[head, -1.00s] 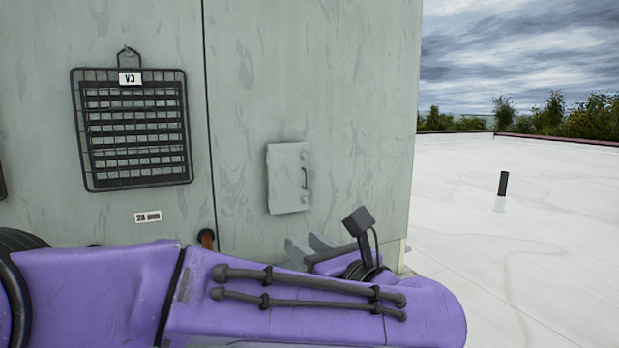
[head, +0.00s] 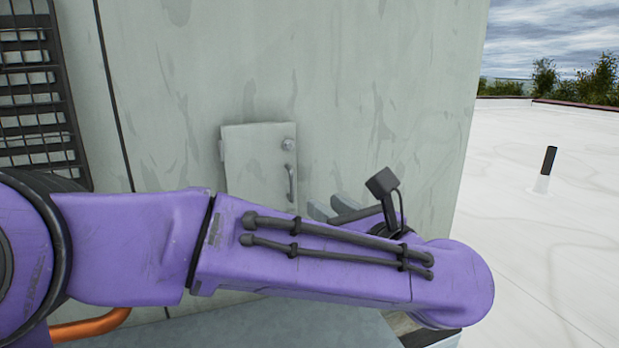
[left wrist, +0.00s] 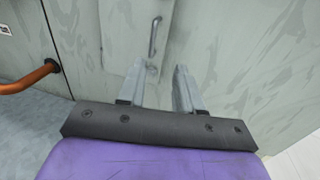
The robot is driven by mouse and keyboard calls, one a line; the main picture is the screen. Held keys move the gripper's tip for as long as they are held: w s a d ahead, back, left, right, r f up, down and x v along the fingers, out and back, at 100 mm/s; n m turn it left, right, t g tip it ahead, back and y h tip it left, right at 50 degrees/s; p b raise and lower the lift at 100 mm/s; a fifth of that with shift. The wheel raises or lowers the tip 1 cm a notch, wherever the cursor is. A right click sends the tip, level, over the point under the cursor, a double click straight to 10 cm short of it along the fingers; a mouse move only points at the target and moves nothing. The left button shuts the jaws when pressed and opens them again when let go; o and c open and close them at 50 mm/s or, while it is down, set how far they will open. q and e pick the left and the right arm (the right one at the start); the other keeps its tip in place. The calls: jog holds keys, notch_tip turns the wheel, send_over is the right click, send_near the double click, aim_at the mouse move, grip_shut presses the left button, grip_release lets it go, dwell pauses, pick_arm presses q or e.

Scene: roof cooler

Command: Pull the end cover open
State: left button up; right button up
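The end cover (head: 250,160) is a small pale grey panel on the cooler's grey-green wall, and it looks shut. It has a round latch and a vertical bar handle (head: 290,182) on its right side. My arm hides its lower part. The handle also shows in the left wrist view (left wrist: 154,37), just beyond my fingertips. My left gripper (head: 330,206) is to the right of and below the handle in the head view. In the left wrist view its two grey fingers (left wrist: 156,70) are apart with nothing between them. My right gripper is not in view.
A dark wire grille (head: 35,95) hangs on the wall at the left. A copper pipe (left wrist: 30,78) comes out of the wall low on the left. The white roof (head: 540,240) to the right is open, with one short black post (head: 549,160).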

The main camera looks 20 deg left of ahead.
aim_at(293, 186)
pick_arm(q)
jog(key=p+x, duration=0.1)
jog(key=x, duration=0.2)
jog(key=p+x, duration=0.1)
jog(key=x, duration=0.2)
jog(key=p+x, duration=0.1)
jog(key=x, duration=0.2)
jog(key=shift+s+a+r, duration=0.1)
jog(key=shift+a+r, duration=0.05)
jog(key=shift+a, duration=0.3)
jog(key=shift+s+r, duration=0.2)
jog(key=shift+s, duration=0.3)
jog(key=shift+w+f, duration=0.1)
jog(key=shift+w, duration=0.1)
grip_shut()
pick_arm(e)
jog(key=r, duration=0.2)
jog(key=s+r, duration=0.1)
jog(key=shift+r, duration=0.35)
